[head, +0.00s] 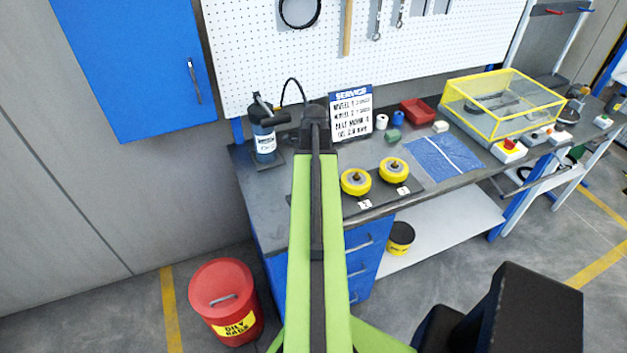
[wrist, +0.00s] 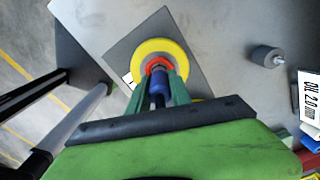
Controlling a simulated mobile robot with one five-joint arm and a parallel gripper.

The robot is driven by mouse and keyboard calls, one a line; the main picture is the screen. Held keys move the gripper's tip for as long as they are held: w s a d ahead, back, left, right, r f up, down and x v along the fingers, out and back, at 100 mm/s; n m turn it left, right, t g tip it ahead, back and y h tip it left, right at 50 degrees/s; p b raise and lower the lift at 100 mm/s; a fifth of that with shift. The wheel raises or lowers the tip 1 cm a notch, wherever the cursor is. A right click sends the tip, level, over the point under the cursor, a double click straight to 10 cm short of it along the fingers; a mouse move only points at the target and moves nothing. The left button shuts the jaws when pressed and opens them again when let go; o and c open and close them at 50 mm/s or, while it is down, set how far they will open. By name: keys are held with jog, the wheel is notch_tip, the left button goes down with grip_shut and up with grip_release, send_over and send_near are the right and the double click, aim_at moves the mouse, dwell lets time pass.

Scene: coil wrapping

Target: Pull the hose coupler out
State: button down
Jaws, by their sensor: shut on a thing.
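In the wrist view, the green fingers of my gripper (wrist: 161,92) are shut on the blue hose coupler (wrist: 159,82). A red ring (wrist: 156,64) shows at the coupler's far end. I cannot tell whether the coupler is still seated there. In the head view, my arm hides the gripper tips, the coupler and this disc. A black hose (head: 292,80) arches above the bench just left of my arm.
A blue mat (head: 444,158) and a yellow-framed clear box (head: 503,103) lie farther right.

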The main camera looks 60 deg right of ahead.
jog(key=shift+r, duration=0.15)
jog(key=shift+r+p, duration=1.95)
jog(key=shift+p, duration=0.1)
jog(key=shift+f, duration=0.1)
